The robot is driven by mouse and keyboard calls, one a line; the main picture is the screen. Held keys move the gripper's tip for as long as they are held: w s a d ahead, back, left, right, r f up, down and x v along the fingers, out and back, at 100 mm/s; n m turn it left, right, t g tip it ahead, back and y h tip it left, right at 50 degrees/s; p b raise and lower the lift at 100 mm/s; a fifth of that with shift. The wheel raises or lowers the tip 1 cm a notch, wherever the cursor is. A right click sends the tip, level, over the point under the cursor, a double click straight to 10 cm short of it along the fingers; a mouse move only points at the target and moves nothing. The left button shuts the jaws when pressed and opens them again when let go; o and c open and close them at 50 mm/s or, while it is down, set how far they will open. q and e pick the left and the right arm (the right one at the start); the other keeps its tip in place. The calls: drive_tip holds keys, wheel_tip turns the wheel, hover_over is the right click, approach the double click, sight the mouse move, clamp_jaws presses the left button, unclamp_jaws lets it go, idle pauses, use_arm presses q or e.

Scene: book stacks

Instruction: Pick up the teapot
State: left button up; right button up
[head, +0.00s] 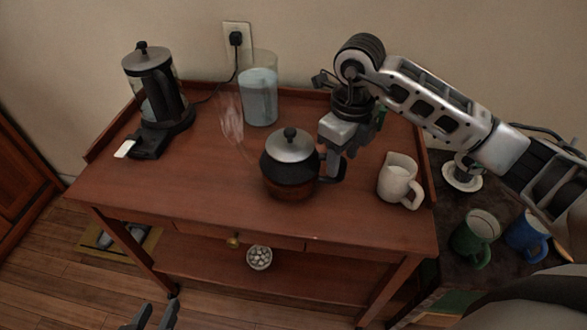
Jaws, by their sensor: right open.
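The teapot (287,172) stands upright on the wooden table, with a silver lid, a black knob, a dark band and a brown lower body. Its black handle (341,168) points right. My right gripper (334,166) reaches down at the handle side with its jaws open. Its fingers overlap the handle in the picture; whether they touch it I cannot tell. My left gripper (159,312) is at the bottom edge, low in front of the table, its two fingers apart and empty, and only its tips show.
A white mug (398,180) stands right of the teapot. A glass pitcher (260,92) stands behind it, and a black kettle (157,98) is at the back left. Green (474,240) and blue (527,236) mugs sit on a dark side surface. The table's front left is clear.

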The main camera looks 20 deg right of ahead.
sight(339, 179)
drive_tip(key=shift+f, duration=2.7)
drive_tip(key=shift+s, duration=0.1)
clamp_jaws()
drive_tip(key=shift+a+r, duration=0.1)
drive_tip(key=shift+r, duration=0.05)
